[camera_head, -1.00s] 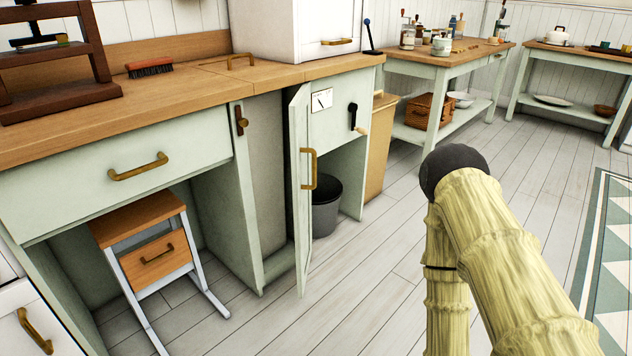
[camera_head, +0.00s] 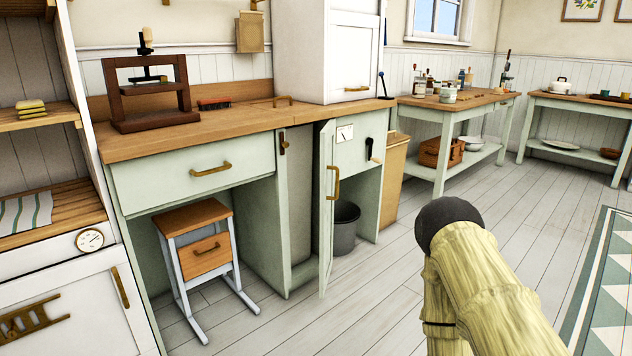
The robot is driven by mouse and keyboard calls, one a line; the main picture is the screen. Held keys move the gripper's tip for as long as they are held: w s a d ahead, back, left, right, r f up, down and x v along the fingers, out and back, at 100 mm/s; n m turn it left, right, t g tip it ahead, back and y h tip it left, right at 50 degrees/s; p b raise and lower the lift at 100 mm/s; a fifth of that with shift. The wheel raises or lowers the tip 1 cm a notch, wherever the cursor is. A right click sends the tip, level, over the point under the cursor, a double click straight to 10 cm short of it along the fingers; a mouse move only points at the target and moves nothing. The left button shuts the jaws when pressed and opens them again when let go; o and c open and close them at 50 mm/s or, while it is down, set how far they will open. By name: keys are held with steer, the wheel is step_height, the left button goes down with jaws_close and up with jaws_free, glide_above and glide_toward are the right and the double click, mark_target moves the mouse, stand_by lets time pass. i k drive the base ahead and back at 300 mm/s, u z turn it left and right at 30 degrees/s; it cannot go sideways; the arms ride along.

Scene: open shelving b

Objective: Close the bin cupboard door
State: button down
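The bin cupboard door (camera_head: 327,215) is a narrow pale green panel with a brass handle (camera_head: 335,183). It stands open, swung outward from the green counter and seen nearly edge-on. The cupboard opening (camera_head: 300,200) shows a grey interior to the left of the door. A dark grey bin (camera_head: 345,228) stands on the floor just right of the door, partly hidden by it. My arm, in a pale yellow sleeve with a dark round joint, reaches in from the lower right, apart from the door. My gripper is not in view.
A white shelf unit (camera_head: 75,283) is at far left. A table (camera_head: 452,108) stands at back right. The plank floor before the door is clear; a patterned rug (camera_head: 606,290) lies at right.

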mark_target(327, 133)
steer(key=u, duration=0.55)
steer(key=i, duration=1.15)
steer(key=z, duration=0.3)
